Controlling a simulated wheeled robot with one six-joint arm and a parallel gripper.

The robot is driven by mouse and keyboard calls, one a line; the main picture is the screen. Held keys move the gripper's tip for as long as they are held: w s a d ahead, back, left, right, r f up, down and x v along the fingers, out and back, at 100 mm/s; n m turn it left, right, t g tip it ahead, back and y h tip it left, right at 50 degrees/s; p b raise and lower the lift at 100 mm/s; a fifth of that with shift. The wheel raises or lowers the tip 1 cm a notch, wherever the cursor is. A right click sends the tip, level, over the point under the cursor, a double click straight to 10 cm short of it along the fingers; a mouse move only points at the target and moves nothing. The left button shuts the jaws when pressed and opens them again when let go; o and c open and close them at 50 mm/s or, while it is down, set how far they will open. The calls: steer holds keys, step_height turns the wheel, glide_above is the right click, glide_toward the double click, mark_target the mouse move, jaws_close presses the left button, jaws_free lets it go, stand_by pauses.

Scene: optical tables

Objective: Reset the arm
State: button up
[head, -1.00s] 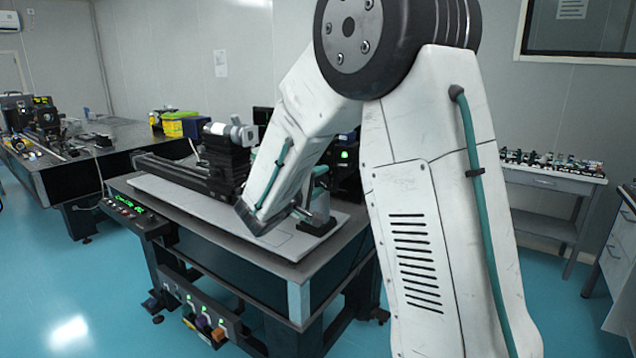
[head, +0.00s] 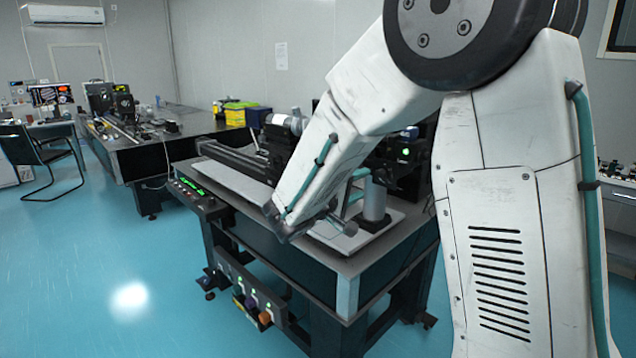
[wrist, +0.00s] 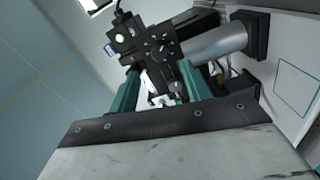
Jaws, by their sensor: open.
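My white arm crosses the right half of the head view, its forearm slanting down and left over the near optical table (head: 385,240). My gripper (wrist: 160,82) shows in the wrist view as two teal fingers, apart, with no object held between them. Beyond the fingers are a black optical device (wrist: 150,45) with a green light and a grey cylinder (wrist: 218,45); I cannot tell how far off they are. In the head view my forearm hides part of the table's equipment, and the fingers are hard to make out there.
A black rail instrument (head: 240,160) lies on the near table. Behind it are yellow and blue bins (head: 243,114) on a second optical table (head: 160,140). A chair (head: 42,160) stands at the far left. Blue floor is clear at front left.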

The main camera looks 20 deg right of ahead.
steer(key=s+f+g+y, duration=0.3)
steer(key=s+g, duration=0.1)
steer(key=s, duration=0.4)
steer(key=s+f+g+y, duration=0.3)
steer(key=s+g, duration=0.1)
steer(key=s, duration=0.4)
steer(key=s+a+r+m+t+y, duration=0.1)
steer(key=s+a+y, duration=0.4)
steer(key=s, duration=0.3)
steer(key=s+a+r+t+y, duration=0.2)
steer(key=s+a+y, duration=0.4)
steer(key=s, duration=0.2)
steer(key=shift+s+a+r+m, duration=0.2)
steer(key=shift+a+m, duration=0.15)
steer(key=shift+m, duration=0.05)
